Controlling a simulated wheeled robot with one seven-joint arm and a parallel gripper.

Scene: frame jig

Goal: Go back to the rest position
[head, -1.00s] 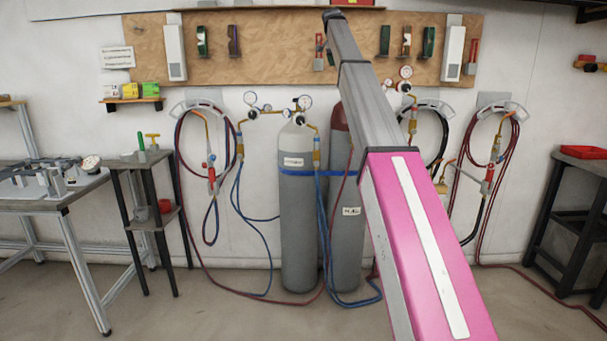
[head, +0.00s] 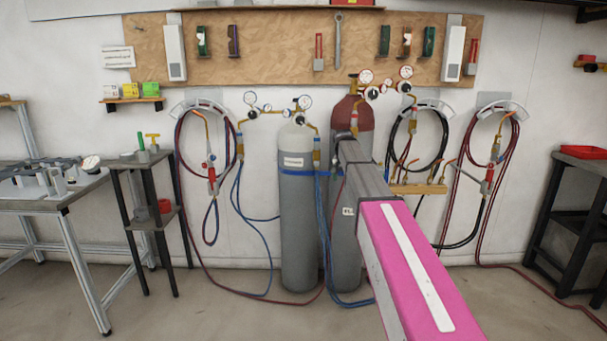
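My arm, with its pink and grey link, reaches from the lower right toward the middle of the head view. Its dark far end shows in front of the red-topped gas cylinder (head: 352,113). No gripper fingers can be made out, so I cannot see whether anything is held.
A grey gas cylinder (head: 298,225) stands left of the red-topped one against the wall, with hoses to the floor. A metal-framed workbench (head: 55,200) and a dark side stand (head: 147,165) are at left. A black shelf unit (head: 575,215) with a red tray (head: 584,152) is at right.

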